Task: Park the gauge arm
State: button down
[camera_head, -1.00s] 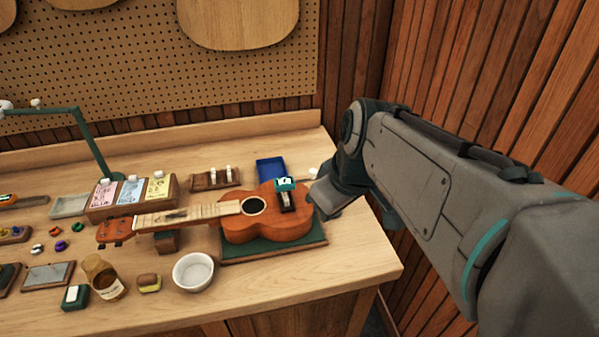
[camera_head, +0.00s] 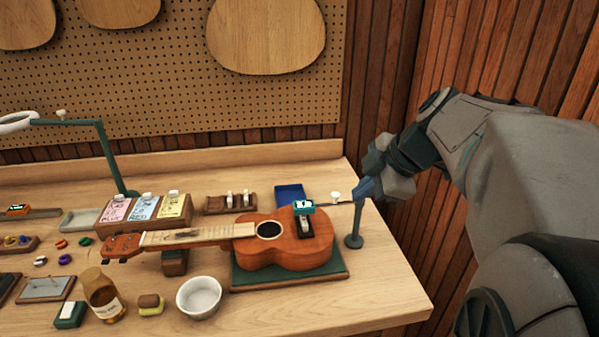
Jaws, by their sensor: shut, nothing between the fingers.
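The gauge arm is a thin dark rod (camera_head: 345,202) on a grey-green post (camera_head: 355,222) at the bench's right end. It reaches left to a teal gauge head (camera_head: 303,208), which sits over the bridge of the brown ukulele (camera_head: 285,243). A white knob (camera_head: 335,195) shows near the rod. My gripper (camera_head: 364,190) is shut, at the top of the post. Its fingertips overlap the post top in the picture, and I cannot tell whether they touch it. The ukulele lies face up on a green mat (camera_head: 335,275), its neck on a rest.
A blue tray (camera_head: 289,194) stands behind the ukulele. A white bowl (camera_head: 199,297), a brown jar (camera_head: 102,292) and a lamp (camera_head: 105,155) stand to the left. A slatted wall (camera_head: 400,110) is close on the right. The bench's front right corner is clear.

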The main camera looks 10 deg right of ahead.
aim_at(330, 204)
jog(key=x, duration=0.3)
jog(key=w+p+x, duration=0.1)
jog(key=x, duration=0.3)
jog(key=w+r+p+x, duration=0.1)
jog(key=x, duration=0.3)
jog(key=shift+w+d+f, duration=0.15)
jog(key=shift+f, duration=0.1)
jog(key=shift+w+f+p, duration=0.2)
jog(key=shift+w+p, duration=0.1)
jog(key=shift+w, duration=0.3)
jog(key=shift+w+b, duration=0.15)
jog(key=shift+b, duration=0.15)
